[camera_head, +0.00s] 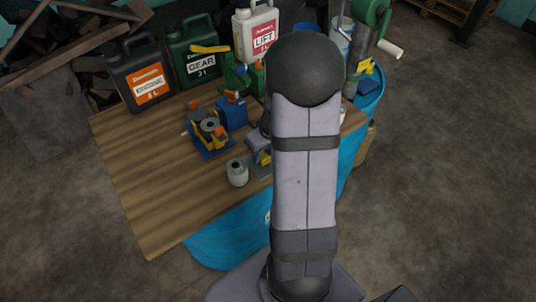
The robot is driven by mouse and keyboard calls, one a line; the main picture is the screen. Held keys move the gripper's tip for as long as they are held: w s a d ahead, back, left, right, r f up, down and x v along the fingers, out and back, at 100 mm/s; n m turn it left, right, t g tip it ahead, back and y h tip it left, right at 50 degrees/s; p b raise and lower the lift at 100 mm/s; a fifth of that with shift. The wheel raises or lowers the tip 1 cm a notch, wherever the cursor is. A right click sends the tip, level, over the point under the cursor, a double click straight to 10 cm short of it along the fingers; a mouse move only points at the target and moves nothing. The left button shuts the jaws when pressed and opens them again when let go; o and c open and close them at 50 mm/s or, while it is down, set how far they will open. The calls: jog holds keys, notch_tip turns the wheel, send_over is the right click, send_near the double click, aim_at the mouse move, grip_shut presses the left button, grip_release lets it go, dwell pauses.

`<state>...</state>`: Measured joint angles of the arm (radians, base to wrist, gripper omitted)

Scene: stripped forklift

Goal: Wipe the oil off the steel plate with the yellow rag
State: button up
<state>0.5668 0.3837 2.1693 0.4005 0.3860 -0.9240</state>
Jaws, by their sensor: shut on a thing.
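My own arm stands in front of the table's right part and hides much of the work spot. The end of my arm with my gripper (260,149) shows only in part, at the left edge of the arm link. It is low over the table and shut on the yellow rag (264,159), of which a small patch shows. The steel plate (260,170) shows as a grey sliver under and beside the rag. The rest of the plate is hidden behind my arm, and I cannot see any oil on it.
Several canisters (193,55) line the back edge. The table's left front is clear.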

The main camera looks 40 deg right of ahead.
jog(key=shift+w+r+p, duration=0.1)
jog(key=shift+w+p, duration=0.65)
jog(key=shift+w, duration=0.8)
jog(key=shift+s+f, duration=0.25)
jog(key=shift+s, duration=0.05)
jog(key=shift+s+r+b, duration=0.1)
jog(key=shift+s+b, duration=1.05)
jog(key=shift+s, duration=2.3)
jog(key=shift+s+a+r+p, duration=0.1)
jog(key=shift+a+r+p, duration=0.15)
jog(key=shift+a+p, duration=0.2)
jog(key=shift+w+d+f, duration=0.15)
jog(key=shift+w, duration=1.1)
jog(key=shift+w+p, duration=1.05)
jog(key=shift+w, duration=1.55)
jog(key=shift+s+d+f+b, duration=0.1)
jog(key=shift+s+f+b, duration=0.15)
jog(key=shift+b, duration=0.3)
jog(key=shift+s+r+b, duration=0.1)
jog(key=shift+s+b, duration=1.5)
jog(key=shift+s, duration=1.85)
jog(key=p+v, duration=0.2)
jog(key=v, duration=0.2)
jog(key=shift+w+r+p, duration=0.25)
jog(key=shift+w+p, duration=0.1)
jog(key=shift+p, duration=0.05)
notch_tip(320, 180, up, 4)
jog(key=p, duration=0.3)
jog(key=shift+r, duration=0.1)
jog(key=shift+w, duration=0.1)
